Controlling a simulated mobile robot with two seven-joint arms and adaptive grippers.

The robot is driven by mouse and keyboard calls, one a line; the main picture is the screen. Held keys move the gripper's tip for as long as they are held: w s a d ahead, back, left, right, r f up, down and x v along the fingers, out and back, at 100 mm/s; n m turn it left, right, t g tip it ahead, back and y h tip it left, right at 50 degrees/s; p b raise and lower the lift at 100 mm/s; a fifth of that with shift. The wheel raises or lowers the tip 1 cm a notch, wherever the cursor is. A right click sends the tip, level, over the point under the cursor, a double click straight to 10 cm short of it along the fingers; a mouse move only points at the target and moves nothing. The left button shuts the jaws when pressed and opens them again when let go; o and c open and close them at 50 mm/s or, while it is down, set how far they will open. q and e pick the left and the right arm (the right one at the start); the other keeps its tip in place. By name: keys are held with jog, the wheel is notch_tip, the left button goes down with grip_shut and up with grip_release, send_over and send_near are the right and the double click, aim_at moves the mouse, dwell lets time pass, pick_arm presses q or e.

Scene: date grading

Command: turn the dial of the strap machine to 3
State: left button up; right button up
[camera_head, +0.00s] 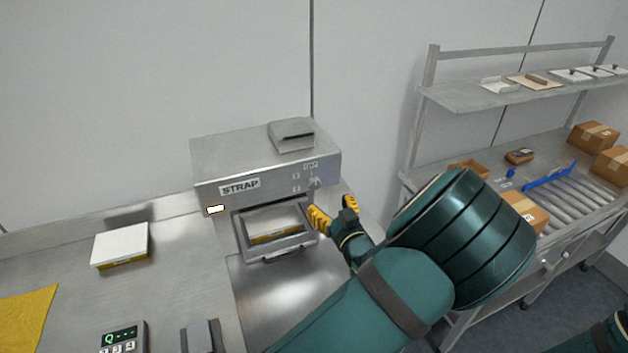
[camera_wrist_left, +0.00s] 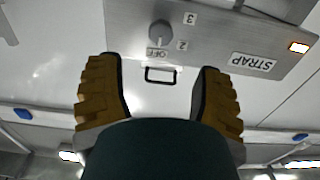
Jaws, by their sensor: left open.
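The strap machine (camera_head: 262,160) is a grey metal box with a STRAP label, standing on the steel counter. Its dial (camera_head: 315,182) is a small grey knob at the right of its front face. In the left wrist view the dial (camera_wrist_left: 160,35) shows above the gap between the fingers, with marks OFF, 2 and 3 around it. I cannot tell which mark it points to. My left gripper (camera_head: 335,211) is open, its yellow fingers below and in front of the dial, apart from it. In the wrist view the gripper (camera_wrist_left: 158,75) is empty. My right gripper is not visible.
A framed tray (camera_head: 299,243) holding something yellow sits in the machine's opening, just left of my left fingers. A white box (camera_head: 121,243), yellow cloth (camera_head: 25,318) and keypad device (camera_head: 123,338) lie left. A shelf rack (camera_head: 455,97) stands right, above a roller table with cartons.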

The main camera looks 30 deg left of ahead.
aim_at(316, 184)
pick_arm(q)
jog(key=p+x, duration=0.1)
jog(key=x, duration=0.9)
jog(key=shift+a, duration=0.1)
grip_shut()
